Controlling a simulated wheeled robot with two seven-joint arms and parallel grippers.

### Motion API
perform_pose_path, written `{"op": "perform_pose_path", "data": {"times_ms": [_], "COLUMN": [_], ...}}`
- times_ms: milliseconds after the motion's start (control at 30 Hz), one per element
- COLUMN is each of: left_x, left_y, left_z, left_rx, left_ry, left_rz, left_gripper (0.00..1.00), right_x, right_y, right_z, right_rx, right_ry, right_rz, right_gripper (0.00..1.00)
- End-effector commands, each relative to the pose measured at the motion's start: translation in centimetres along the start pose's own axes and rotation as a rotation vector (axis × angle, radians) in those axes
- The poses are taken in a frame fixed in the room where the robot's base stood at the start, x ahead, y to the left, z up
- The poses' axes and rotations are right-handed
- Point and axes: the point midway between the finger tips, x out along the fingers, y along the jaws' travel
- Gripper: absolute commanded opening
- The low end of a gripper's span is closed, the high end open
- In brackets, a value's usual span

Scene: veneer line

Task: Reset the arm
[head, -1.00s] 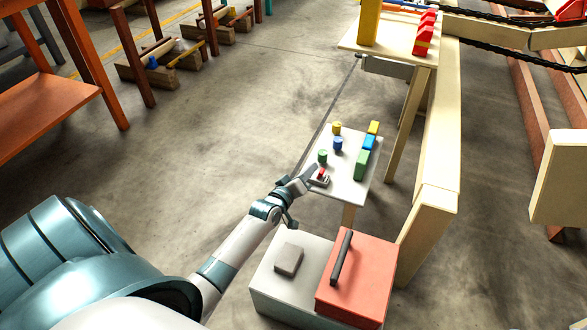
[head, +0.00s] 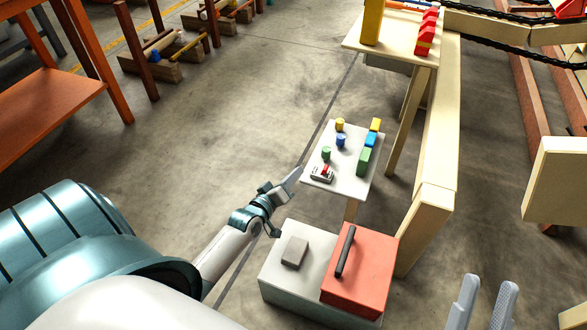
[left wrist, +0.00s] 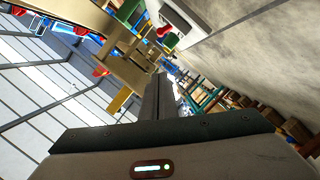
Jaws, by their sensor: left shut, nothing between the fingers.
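My left gripper (head: 296,174) is shut and empty. It is just off the left edge of the small white table (head: 346,184), apart from the red-levered device (head: 322,174) there. In the left wrist view its fingers (left wrist: 159,92) are together with nothing between them, and the device's red part (left wrist: 164,31) shows beyond them. My right gripper (head: 488,286) shows at the bottom right edge, its two grey fingers apart, with nothing seen between them.
Green, blue and yellow pieces, including a green block (head: 363,161), stand on the small table. A wooden beam (head: 437,130) runs along the right. Open floor (head: 230,120) lies to the left.

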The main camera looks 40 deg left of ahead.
Motion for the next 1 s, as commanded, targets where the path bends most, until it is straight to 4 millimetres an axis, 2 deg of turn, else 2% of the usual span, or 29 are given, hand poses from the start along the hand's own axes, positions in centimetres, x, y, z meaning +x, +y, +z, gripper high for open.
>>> {"op": "perform_pose_path", "data": {"times_ms": [133, 767, 867, 1000], "left_x": [-0.6, -0.7, -1.0, -1.9], "left_y": [0.0, 0.1, 0.1, 0.1], "left_z": [0.0, 0.1, 0.5, 2.0], "left_rx": [0.0, 0.004, 0.02, 0.074], "left_ry": [0.0, -0.004, -0.019, -0.07], "left_rz": [0.0, -0.004, -0.015, -0.051], "left_gripper": [0.0, 0.0, 0.0, 0.0], "right_x": [-0.2, -0.1, 0.0, 0.1], "right_y": [-0.2, -0.2, -0.1, 0.1], "right_z": [0.3, 0.6, 1.5, 4.6], "right_rx": [0.004, 0.004, 0.001, -0.009], "right_ry": [-0.021, -0.03, -0.064, -0.174], "right_rz": [0.0, -0.001, -0.001, -0.001], "right_gripper": [0.31, 0.31, 0.31, 0.31]}}
